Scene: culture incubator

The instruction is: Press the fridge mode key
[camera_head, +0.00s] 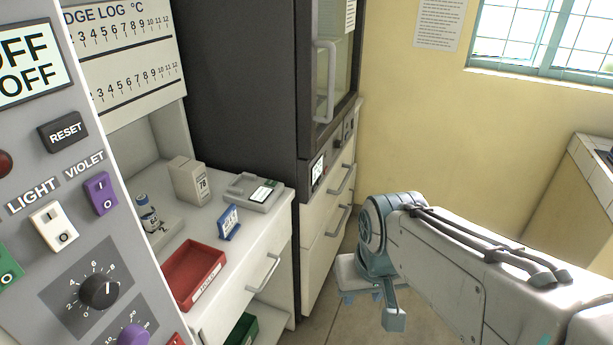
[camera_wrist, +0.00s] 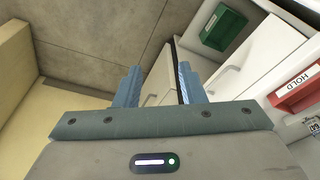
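A tall dark cabinet (camera_head: 245,75) with a glass door and pale handle, which looks like the fridge, stands at the centre back in the head view. A dark control strip below its door carries a small lit display (camera_head: 318,169) and small dark controls (camera_head: 344,128). Their labels are too small to read, so I cannot tell which is the mode key. My gripper (camera_head: 370,306) hangs low in front of the cabinet, to the right of the strip and apart from it. In the wrist view my gripper (camera_wrist: 157,84) has its two blue fingers apart with nothing between them.
A grey panel (camera_head: 75,185) with switches and knobs stands close at left. The white bench holds a red tray (camera_head: 195,273), a blue sign (camera_head: 229,222), a scale-like device (camera_head: 254,192) and a box (camera_head: 188,180). Drawer handles jut below the cabinet. Open floor lies around my gripper.

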